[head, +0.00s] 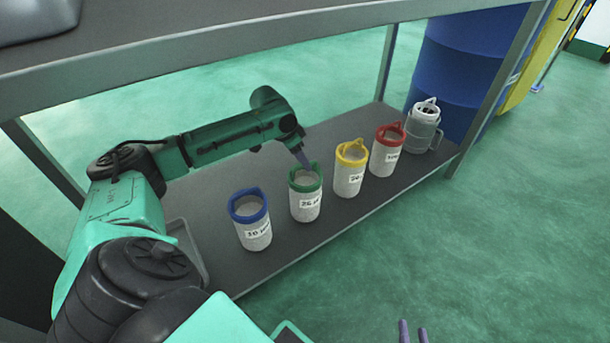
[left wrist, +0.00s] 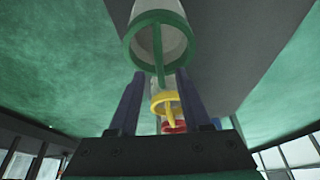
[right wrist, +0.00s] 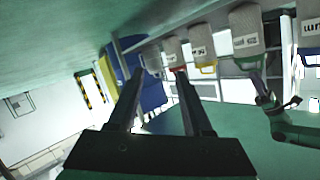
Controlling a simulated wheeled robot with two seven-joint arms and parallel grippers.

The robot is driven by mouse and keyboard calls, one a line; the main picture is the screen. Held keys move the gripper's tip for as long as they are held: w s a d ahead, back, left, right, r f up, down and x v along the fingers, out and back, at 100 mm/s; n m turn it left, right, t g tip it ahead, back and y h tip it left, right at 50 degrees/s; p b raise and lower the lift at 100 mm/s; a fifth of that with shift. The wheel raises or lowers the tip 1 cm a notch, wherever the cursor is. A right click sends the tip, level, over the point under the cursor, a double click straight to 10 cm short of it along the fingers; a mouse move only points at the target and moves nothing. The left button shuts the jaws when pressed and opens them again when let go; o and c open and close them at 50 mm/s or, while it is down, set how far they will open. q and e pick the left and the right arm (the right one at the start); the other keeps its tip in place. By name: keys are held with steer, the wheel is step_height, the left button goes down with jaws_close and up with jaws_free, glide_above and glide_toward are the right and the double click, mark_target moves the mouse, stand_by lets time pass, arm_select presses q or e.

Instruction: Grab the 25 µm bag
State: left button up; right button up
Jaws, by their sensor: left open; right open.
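The 25 µm bag (head: 306,201) is a pale cylinder with a green rim and a green handle loop, upright on the dark lower shelf. My left gripper (head: 303,158) is right at its handle. In the left wrist view the green rim and handle (left wrist: 160,58) lie just beyond my open left fingers (left wrist: 158,80); the handle shows between the fingertips, and I cannot tell whether they touch it. My right gripper (head: 412,332) is open and empty, low over the floor in front, well away from the bags; its fingers (right wrist: 160,72) also show in the right wrist view.
A blue-rimmed bag (head: 252,222) stands left of it; yellow-rimmed (head: 349,170) and red-rimmed (head: 387,152) bags and a grey jug-like container (head: 421,128) stand right. The upper shelf (head: 200,55) hangs above. A blue drum (head: 461,75) stands behind right.

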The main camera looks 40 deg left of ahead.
arm_select(q)
steer(key=shift+b+x, duration=0.6)
steer(key=shift+x, duration=0.2)
steer(key=shift+b+x, duration=0.45)
steer(key=shift+x, duration=0.35)
jaws_close()
arm_select(e)
steer(key=w+r+t, duration=0.3)
steer(key=w+r, duration=0.2)
steer(key=r, duration=0.5)
steer(key=w+d+r+t+y, duration=0.1)
steer(key=w+r+t, duration=0.3)
steer(key=r, duration=0.6)
steer(key=shift+w+d+n+y, duration=0.2)
steer(key=shift+w+n+y, duration=0.15)
steer(key=shift+w, duration=0.6)
